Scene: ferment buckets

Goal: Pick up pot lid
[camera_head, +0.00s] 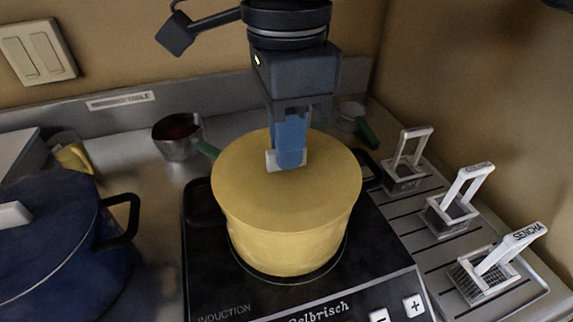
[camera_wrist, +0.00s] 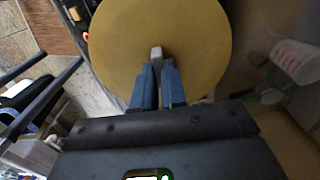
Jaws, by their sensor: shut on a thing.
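A yellow pot (camera_head: 290,238) with a flat yellow pot lid (camera_head: 238,173) stands on the black induction cooker. The lid sits on the pot, and I see no clear gap between them. My gripper (camera_head: 288,158) points down over the middle of the lid. It is shut on the lid's small light grey handle. In the wrist view the blue fingers of my gripper (camera_wrist: 157,85) close around the handle (camera_wrist: 156,54), and the round lid (camera_wrist: 190,35) fills the upper middle. The fingers hide part of the handle in the head view.
A blue pot (camera_head: 60,245) with a black side handle is at the left. The induction cooker (camera_head: 240,298) has buttons at its front. Strainer baskets (camera_head: 450,212) stand on a slotted tray at the right. A small metal pan (camera_head: 178,145) is behind, near the wall.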

